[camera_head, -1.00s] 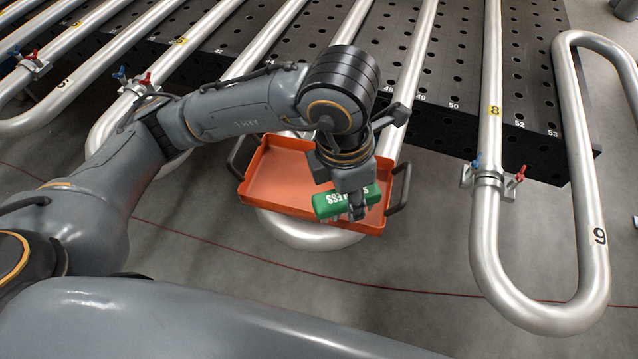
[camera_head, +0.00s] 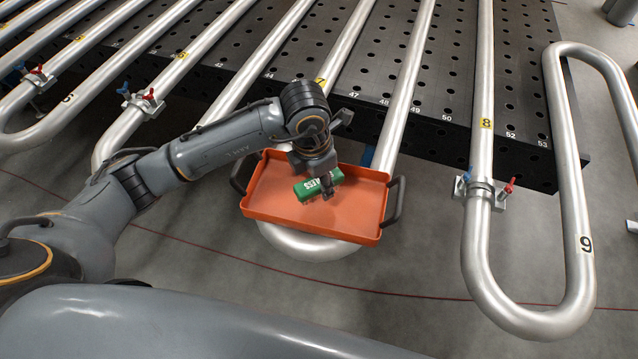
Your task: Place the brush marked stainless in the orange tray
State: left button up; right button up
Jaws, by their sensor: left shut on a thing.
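The orange tray (camera_head: 345,217) has dark handles at its two ends and sits at the front of the black perforated table, over a pipe bend. My left gripper (camera_head: 328,190) is over the middle of the tray, pointing down, and is shut on the green brush (camera_head: 308,189). White lettering shows on the brush, partly covered by the gripper; only its end can be read. The brush appears to be over the tray floor; I cannot tell whether it touches it. My right gripper is not in view.
Thick silver serpentine pipes run across the black perforated table (camera_head: 450,100), with bends hanging past its front edge. A pipe clamp with red and blue handles (camera_head: 480,188) is to the right. The rest of the tray floor is clear.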

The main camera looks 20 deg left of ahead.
aim_at(319, 190)
pick_arm(q)
jog(key=shift+w+a+f, duration=0.15)
jog(key=shift+f, duration=0.15)
jog(key=f+p, duration=0.2)
jog(key=f, duration=0.1)
jog(key=shift+w+a, duration=0.2)
jog(key=shift+f, duration=0.3)
jog(key=shift+f, duration=0.1)
jog(key=shift+f, duration=0.2)
jog(key=o, duration=1.1)
jog(key=shift+r, duration=0.1)
